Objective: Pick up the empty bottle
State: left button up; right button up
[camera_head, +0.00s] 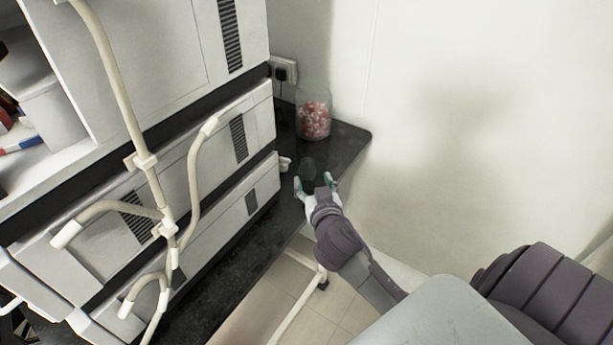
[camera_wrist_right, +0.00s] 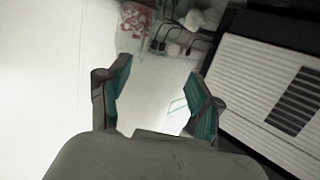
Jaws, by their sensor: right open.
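A small dark, see-through looking shape (camera_head: 308,167), which seems to be the empty bottle, stands on the black counter near its front edge. My right gripper (camera_head: 313,181) is open, its two fingers spread at the near side of this shape. I cannot tell whether they touch it. In the right wrist view the open fingers (camera_wrist_right: 158,80), with green inner pads, frame a pale bright area; the bottle's outline is not clear there. My left gripper is not in view.
A jar with red and white contents (camera_head: 313,118) stands behind on the black counter (camera_head: 347,139); it also shows in the right wrist view (camera_wrist_right: 136,18). White stacked instrument units (camera_head: 235,140) with pale tubing rise at the left. A bare wall (camera_head: 450,110) is at the right.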

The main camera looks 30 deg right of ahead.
aim_at(308, 167)
jog(key=x, duration=0.6)
jog(key=p+x, duration=0.1)
jog(key=x, duration=0.3)
jog(key=shift+d+f, duration=0.15)
jog(key=shift+f, duration=0.15)
grip_shut()
